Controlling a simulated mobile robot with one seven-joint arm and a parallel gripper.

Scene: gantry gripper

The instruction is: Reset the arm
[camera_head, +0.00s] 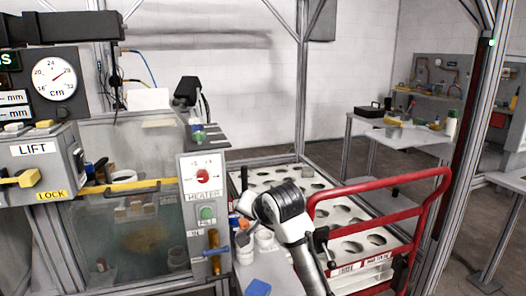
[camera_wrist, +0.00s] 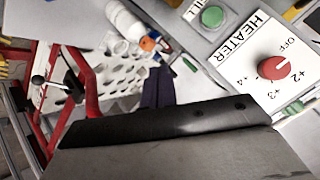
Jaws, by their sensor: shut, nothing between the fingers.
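My arm (camera_head: 296,232) rises from the bottom middle of the head view and bends left at a black and white joint, in front of the white rack with round holes. My gripper's fingers are not clear in that view. In the wrist view the dark fingers of my gripper (camera_wrist: 158,88) show beyond the black edge of my wrist. They are together with nothing between them. They point toward the white perforated surface and small bottles, apart from the heater panel (camera_wrist: 262,62) at the right.
The heater panel (camera_head: 205,190) with its red knob stands left of my arm, beside a clear tank (camera_head: 130,225). A red tubular frame (camera_head: 385,186) is close on the right. White containers (camera_head: 264,238) and a blue block (camera_head: 258,287) lie near my arm. Workbenches stand farther back.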

